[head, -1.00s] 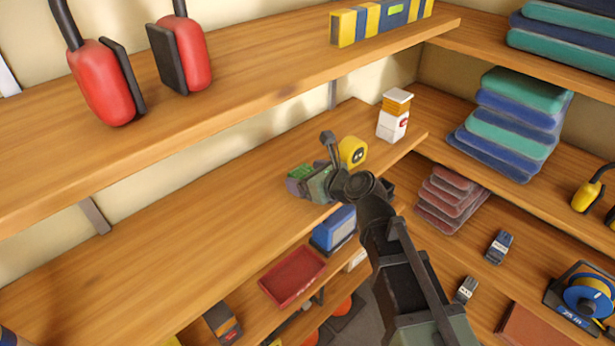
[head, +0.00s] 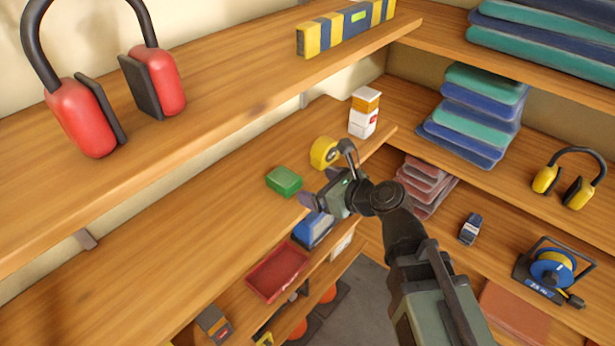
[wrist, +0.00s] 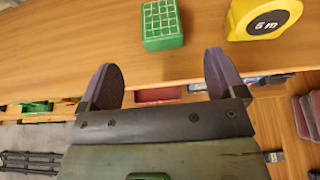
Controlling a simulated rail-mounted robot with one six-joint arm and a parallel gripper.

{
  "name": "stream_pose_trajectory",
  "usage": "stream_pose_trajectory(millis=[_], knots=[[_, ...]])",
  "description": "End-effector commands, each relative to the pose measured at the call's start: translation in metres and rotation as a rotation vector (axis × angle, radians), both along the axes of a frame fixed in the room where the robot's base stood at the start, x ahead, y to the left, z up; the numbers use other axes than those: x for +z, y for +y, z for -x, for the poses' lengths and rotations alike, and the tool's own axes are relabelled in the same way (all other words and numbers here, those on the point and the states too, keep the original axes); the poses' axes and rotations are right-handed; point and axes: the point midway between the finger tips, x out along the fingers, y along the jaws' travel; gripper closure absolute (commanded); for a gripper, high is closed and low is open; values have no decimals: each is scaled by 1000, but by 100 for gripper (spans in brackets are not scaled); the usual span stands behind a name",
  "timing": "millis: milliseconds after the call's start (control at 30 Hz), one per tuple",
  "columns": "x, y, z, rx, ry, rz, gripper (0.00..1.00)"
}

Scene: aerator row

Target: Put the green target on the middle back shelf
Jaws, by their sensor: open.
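The green target is a small green block (head: 284,181) resting on the middle back shelf (head: 190,240), near its front edge. In the wrist view the green block (wrist: 162,24) has a grid of small squares on its top and lies beyond my fingertips. My gripper (head: 306,201) is just to the right of the block, at the shelf's front edge. Its two purple-grey fingers are apart with nothing between them, as the wrist view also shows (wrist: 160,75). The block and the fingers do not touch.
Red earmuffs (head: 120,100) and a striped level (head: 345,25) are on the shelf above. The left part of the middle shelf is clear.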

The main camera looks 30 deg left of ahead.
Motion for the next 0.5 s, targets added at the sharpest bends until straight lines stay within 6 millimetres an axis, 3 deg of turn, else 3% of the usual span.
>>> stream_pose_trajectory(millis=[167, 267, 367, 467, 500], knots=[[-1, 0, 0, 1, -2, 1, 11], [-7, -13, -7, 29, -78, 56, 11], [-29, -62, -28, 150, -331, 264, 11], [-63, -152, -51, 426, -641, 599, 11], [-76, -194, -57, 576, -736, 733, 11]])
